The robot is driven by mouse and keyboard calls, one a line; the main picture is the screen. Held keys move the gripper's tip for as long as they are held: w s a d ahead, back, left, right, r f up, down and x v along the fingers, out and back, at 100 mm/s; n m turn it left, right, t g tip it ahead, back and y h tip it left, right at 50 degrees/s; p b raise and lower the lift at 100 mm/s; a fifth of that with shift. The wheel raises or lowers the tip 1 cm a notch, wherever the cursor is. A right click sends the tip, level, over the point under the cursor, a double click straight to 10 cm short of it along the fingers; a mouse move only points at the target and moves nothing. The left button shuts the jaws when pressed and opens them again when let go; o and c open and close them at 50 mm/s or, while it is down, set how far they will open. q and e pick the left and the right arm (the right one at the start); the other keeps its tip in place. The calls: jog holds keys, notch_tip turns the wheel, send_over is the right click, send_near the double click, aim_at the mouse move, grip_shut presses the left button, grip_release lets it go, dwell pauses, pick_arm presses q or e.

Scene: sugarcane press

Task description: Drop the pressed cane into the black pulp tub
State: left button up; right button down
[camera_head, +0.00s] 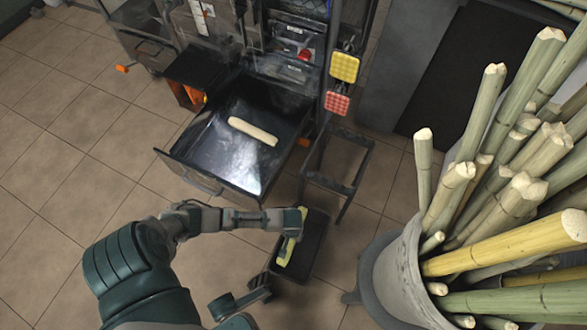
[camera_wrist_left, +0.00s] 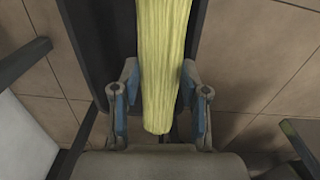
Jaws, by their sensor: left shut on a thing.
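My left gripper (camera_head: 290,224) is shut on a flat yellow-green pressed cane (camera_head: 287,251). In the left wrist view the cane (camera_wrist_left: 159,70) runs lengthwise between the two blue-padded fingers, its lower end hanging free near the palm. The black pulp tub (camera_head: 315,232) stands on the floor below, in front of the press. In the head view the cane overlaps the tub's opening; its exact height above it cannot be told. The tub also shows dark behind the cane in the left wrist view (camera_wrist_left: 92,45). I do not clearly see my right gripper.
A pale cane piece (camera_head: 253,131) lies in the press's black tray (camera_head: 215,150), just beyond the tub. A large grey bin (camera_head: 395,275) full of cane stalks fills the right side. The tiled floor at left is clear.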

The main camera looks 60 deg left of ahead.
pick_arm(q)
jog(key=o, duration=1.3)
notch_tip(320, 180, up, 12)
jog(key=shift+f, duration=0.1)
